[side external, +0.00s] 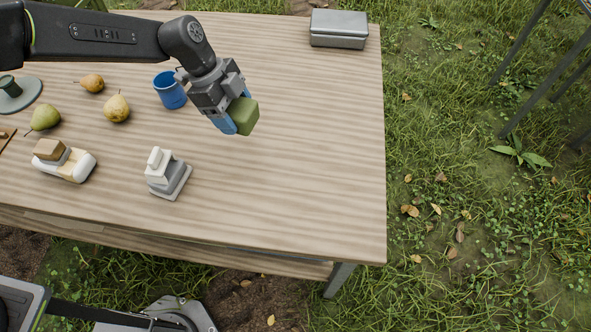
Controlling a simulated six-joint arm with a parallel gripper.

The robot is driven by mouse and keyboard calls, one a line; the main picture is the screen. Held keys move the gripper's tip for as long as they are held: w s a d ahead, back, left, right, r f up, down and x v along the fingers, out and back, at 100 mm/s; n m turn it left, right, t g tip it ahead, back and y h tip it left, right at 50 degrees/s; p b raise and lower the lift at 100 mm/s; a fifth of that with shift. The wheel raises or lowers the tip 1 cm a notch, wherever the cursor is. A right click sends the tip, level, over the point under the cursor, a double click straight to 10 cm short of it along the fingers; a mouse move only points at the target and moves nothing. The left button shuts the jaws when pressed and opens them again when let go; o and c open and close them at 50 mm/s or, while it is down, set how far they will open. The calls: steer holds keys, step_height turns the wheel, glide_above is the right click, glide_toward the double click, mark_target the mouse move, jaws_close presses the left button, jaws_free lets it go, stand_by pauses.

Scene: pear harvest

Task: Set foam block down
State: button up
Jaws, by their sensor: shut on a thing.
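The green foam block (245,116) is a small olive-green cube in the side external view. My gripper (235,118) is shut on it, with blue fingertips against its sides. The block appears to be held over the middle of the wooden table (310,170). The gap between the block and the tabletop cannot be told from this view. Part of the block is hidden by the fingers.
A blue mug (170,92) stands left of my gripper. Pears (117,108) lie farther left. A grey-white device (167,173) and a white item with a brown block (64,160) sit nearer the front. A grey metal box (338,28) is at the back right. The right tabletop is clear.

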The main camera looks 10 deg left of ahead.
mark_target(243, 121)
steer(key=s+d+m, duration=0.1)
steer(key=s+d, duration=0.1)
steer(key=s+d+m, duration=0.1)
steer(key=s, duration=0.1)
steer(key=shift+d+f+g, duration=0.2)
steer(key=shift+d+g, duration=0.2)
steer(key=s+d+f, duration=0.1)
steer(key=d+f, duration=0.1)
steer(key=d, duration=0.1)
steer(key=s+d+f, duration=0.1)
steer(key=d+f, duration=0.1)
steer(key=d, duration=0.2)
steer(key=s+d+f, duration=0.1)
steer(key=d+f, duration=0.1)
steer(key=d, duration=0.1)
steer(key=shift+s+d+f, duration=0.15)
steer(key=shift+s+f, duration=0.05)
steer(key=shift+f, duration=2.05)
steer(key=shift+f, duration=0.2)
steer(key=o, duration=0.9)
steer(key=v, duration=1.2)
steer(key=shift+r, duration=0.2)
